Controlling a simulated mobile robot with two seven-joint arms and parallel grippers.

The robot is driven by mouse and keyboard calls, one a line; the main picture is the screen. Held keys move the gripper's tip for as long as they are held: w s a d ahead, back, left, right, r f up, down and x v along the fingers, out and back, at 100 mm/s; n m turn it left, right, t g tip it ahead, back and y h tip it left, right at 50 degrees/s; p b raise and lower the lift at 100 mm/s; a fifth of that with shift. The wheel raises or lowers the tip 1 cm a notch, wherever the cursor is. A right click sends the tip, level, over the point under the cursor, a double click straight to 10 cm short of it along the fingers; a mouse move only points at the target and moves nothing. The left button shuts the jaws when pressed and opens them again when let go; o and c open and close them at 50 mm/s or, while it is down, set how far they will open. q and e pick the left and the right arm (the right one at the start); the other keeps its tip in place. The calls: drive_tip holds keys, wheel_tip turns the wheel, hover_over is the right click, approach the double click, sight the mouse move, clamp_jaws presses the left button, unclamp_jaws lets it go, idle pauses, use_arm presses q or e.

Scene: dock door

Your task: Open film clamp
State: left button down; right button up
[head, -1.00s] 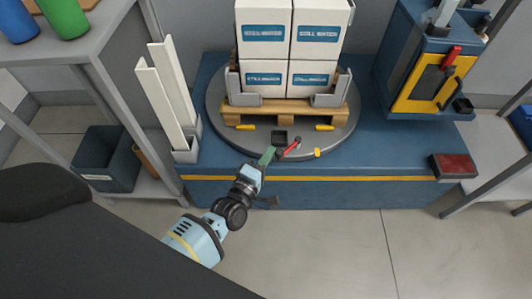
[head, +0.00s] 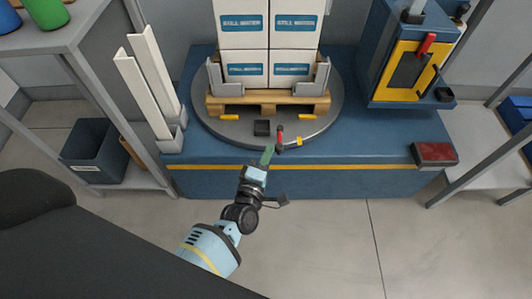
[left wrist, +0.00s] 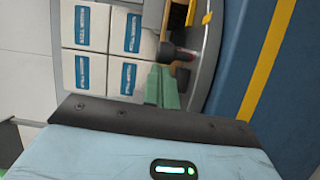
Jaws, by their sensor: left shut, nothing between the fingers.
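The film clamp shows as a small red lever (head: 280,137) at the front rim of the round turntable, beside a small black block (head: 262,128). The lever points away from me, toward the pallet. My left gripper (head: 268,153) has green fingers, which are shut and empty. Its tips are just left of the lever's near end; I cannot tell whether they touch. In the left wrist view the shut fingers (left wrist: 161,87) lie beside the dark, red-marked lever (left wrist: 180,52). The right gripper is not in view.
White boxes (head: 272,68) stand on a wooden pallet (head: 225,104) on the turntable (head: 205,127). White posts (head: 143,95) rise at left. A blue machine with a yellow panel (head: 380,87) stands at right. A red-topped box (head: 435,152) sits at the platform's right front.

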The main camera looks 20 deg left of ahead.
use_arm(q)
drive_tip(key=shift+w+d, duration=0.1)
drive_tip(key=shift+d, duration=0.95)
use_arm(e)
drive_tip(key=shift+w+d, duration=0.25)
use_arm(q)
drive_tip(key=shift+d, duration=0.15)
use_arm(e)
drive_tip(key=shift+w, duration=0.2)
use_arm(q)
drive_tip(key=shift+d, duration=0.1)
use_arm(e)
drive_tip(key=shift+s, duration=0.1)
